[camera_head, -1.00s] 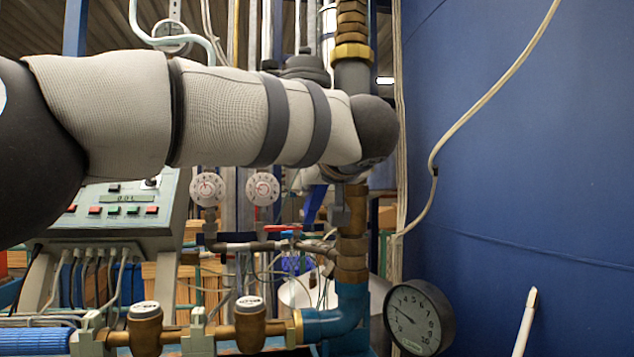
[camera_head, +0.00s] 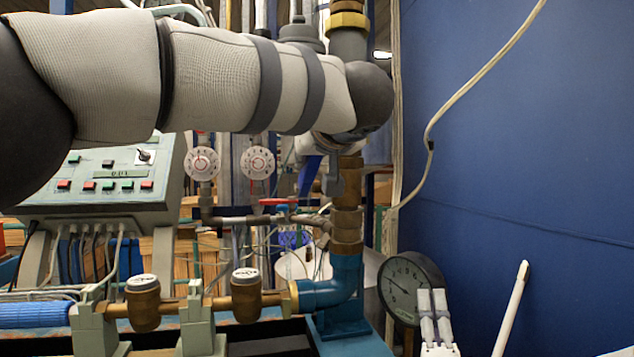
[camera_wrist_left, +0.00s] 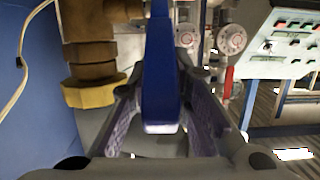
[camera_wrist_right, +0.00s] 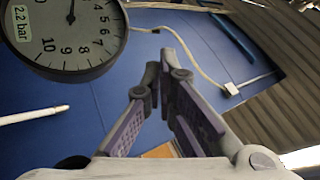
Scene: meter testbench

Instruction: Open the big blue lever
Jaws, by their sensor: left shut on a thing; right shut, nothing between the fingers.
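The big blue lever (camera_head: 309,174) hangs down below my left arm in the head view, just left of the brass pipe; its upper end is hidden by the arm. In the left wrist view the lever (camera_wrist_left: 163,60) runs down between the fingers of my left gripper (camera_wrist_left: 160,98), which is shut on it. The head view hides most of this gripper behind the forearm. My right gripper (camera_head: 433,303) is low in the head view, in front of the round black pressure gauge (camera_head: 402,290). In the right wrist view this gripper (camera_wrist_right: 160,76) is shut and empty.
A vertical brass pipe (camera_head: 347,215) stands beside the lever. Two small dials (camera_head: 202,163) and a red-handled valve (camera_head: 278,201) are behind and below. A control panel (camera_head: 100,185) is at left. A blue wall (camera_head: 530,180) closes the right side, with a white rod (camera_head: 511,310) before it.

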